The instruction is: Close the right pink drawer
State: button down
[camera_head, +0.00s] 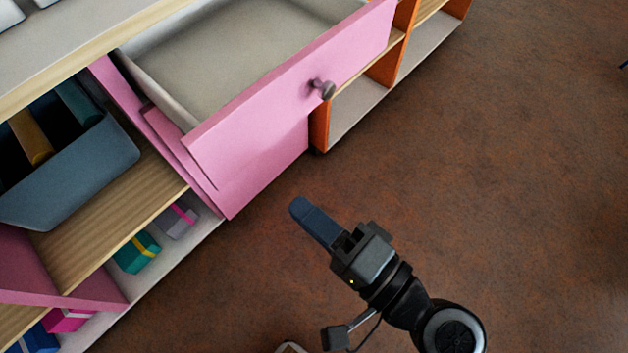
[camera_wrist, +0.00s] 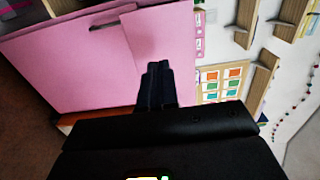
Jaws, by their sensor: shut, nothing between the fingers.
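The pink drawer (camera_head: 290,95) is pulled out of the cabinet in the head view, its grey inside showing and empty in the part I see. A dark round knob (camera_head: 322,89) sits on its front. My gripper (camera_head: 298,207) is shut and empty, below the drawer front and apart from it in that picture, with its fingers pointing up and left. In the wrist view a pink panel (camera_wrist: 65,65) fills the left and centre. The shut fingers (camera_wrist: 157,70) point toward the panel; I cannot tell whether they touch it.
A blue-grey bin (camera_head: 75,175) and small wrapped boxes (camera_head: 137,252) sit on the open shelves at left. Another pink panel (camera_head: 70,275) juts out at lower left. An orange-sided shelf (camera_head: 385,70) stands at the upper right. The brown floor (camera_head: 500,180) is clear at right.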

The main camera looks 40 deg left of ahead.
aim_at(233, 151)
jog(key=a, duration=0.8)
jog(key=w+a+p, duration=0.1)
jog(key=a, duration=0.3)
jog(key=a+b, duration=0.2)
jog(key=a, duration=0.5)
jog(key=w+a+b, duration=0.1)
jog(key=a+b, duration=0.1)
jog(key=a, duration=0.6)
jog(key=a+b, duration=0.2)
jog(key=a, duration=0.6)
jog(key=shift+w+a+f, duration=0.1)
jog(key=shift+w+f, duration=0.05)
jog(key=shift+w, duration=0.2)
jog(key=shift+a+b, duration=0.4)
jog(key=shift+a, duration=0.15)
jog(key=shift+a+r, duration=0.1)
jog(key=shift+r, duration=0.15)
